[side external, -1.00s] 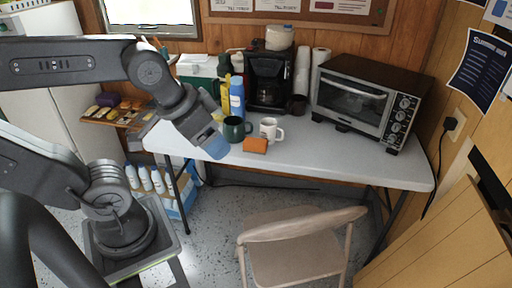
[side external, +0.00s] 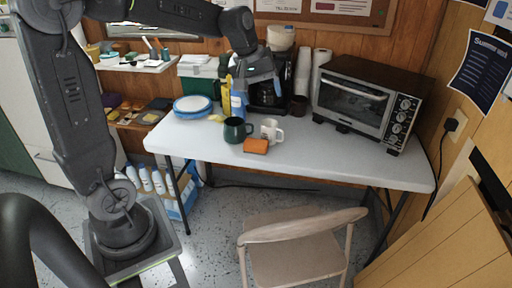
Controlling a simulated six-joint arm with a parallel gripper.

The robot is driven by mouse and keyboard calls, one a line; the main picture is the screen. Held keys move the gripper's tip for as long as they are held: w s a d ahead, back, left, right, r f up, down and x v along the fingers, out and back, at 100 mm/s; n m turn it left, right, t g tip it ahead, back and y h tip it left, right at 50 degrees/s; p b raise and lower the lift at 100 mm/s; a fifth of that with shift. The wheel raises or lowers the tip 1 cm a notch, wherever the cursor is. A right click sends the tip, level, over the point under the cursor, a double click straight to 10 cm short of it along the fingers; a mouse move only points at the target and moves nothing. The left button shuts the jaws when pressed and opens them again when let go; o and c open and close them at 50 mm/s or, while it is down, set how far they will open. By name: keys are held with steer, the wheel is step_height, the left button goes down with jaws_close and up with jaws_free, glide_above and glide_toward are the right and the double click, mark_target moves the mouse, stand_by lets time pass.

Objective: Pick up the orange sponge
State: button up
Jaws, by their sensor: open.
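The orange sponge (side external: 256,146) lies on the white table near its front edge, in front of the white mug (side external: 270,131) and just right of the dark green mug (side external: 237,130). My gripper (side external: 258,98) is above and behind the sponge, over the back of the table, pointing down. It is open and apart from the sponge, with nothing seen in it. The arm and gripper partly hide the coffee maker and the bottles behind.
A blue bottle (side external: 238,98) and a yellow item (side external: 226,95) stand behind the mugs. Plates (side external: 192,106) sit at the table's left. A toaster oven (side external: 367,100) fills the right back. The table's right front is clear. A folding chair (side external: 298,238) stands in front.

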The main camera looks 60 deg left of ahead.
steer(key=w+a+f+n, duration=0.4)
steer(key=w+a, duration=0.1)
steer(key=a, duration=0.2)
steer(key=n+h, duration=0.2)
steer(key=n, duration=0.9)
glide_toward(253, 142)
steer(key=shift+n, duration=0.3)
steer(key=x, duration=0.5)
steer(key=shift+w+a, duration=0.2)
steer(key=shift+w, duration=0.05)
steer(key=shift+s+d+x, duration=0.1)
steer(key=shift+x, duration=1.35)
steer(key=shift+s+d+x, duration=0.1)
steer(key=shift+s+x, duration=0.05)
steer(key=shift+x, duration=1.3)
steer(key=shift+c, duration=0.2)
steer(key=c, duration=0.7)
steer(key=shift+r, duration=0.1)
